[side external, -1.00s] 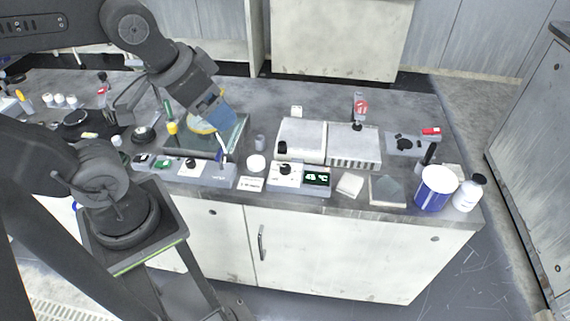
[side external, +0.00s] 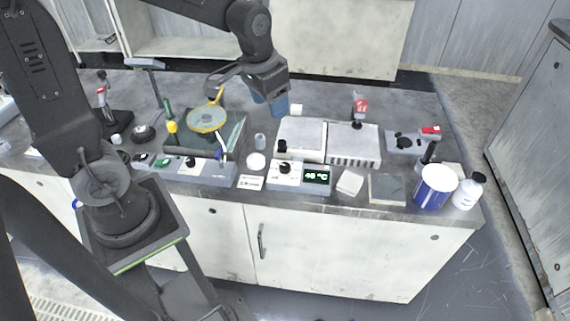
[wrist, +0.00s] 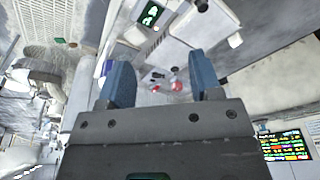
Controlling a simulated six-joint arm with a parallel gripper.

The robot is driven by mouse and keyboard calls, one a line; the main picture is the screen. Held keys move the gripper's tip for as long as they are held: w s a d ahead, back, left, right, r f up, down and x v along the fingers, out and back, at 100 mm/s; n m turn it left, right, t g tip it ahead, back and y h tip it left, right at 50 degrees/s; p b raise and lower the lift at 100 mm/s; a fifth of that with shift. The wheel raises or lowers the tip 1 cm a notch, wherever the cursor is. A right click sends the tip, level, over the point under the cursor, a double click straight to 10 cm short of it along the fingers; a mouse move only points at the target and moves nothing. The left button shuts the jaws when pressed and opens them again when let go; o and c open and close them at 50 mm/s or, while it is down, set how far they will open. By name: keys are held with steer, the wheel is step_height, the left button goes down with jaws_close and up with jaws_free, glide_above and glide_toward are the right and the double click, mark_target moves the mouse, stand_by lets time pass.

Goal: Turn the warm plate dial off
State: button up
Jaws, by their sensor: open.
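The warm plate (side external: 302,135) is a pale flat box near the middle of the bench. In front of it stands a control box (side external: 268,181) with a black round dial (side external: 285,167) on a white face. Beside the dial is a lit green display (side external: 318,177) that seems to read in the high forties °C; it also shows in the wrist view (wrist: 150,13). The dial's pointer is too small to read. My gripper (side external: 270,106) is open and empty, with blue fingers, above and behind the plate's left side, well apart from the dial. Both fingers show in the wrist view (wrist: 162,82).
A ribbed box (side external: 355,147) adjoins the plate on the right. A yellow-rimmed disc (side external: 207,119) on a dark glass plate and another dial box (side external: 205,171) stand left. A small grey cylinder (side external: 260,141) and white jar (side external: 256,161) stand near the control box. A blue-white tub (side external: 435,187) is right.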

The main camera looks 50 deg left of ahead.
steer(key=g, duration=0.2)
glide_toward(285, 165)
step_height(285, 165, down, 10)
steer(key=shift+w+r, duration=0.1)
steer(key=shift+r, duration=0.05)
steer(key=shift+a, duration=0.1)
steer(key=c, duration=0.9)
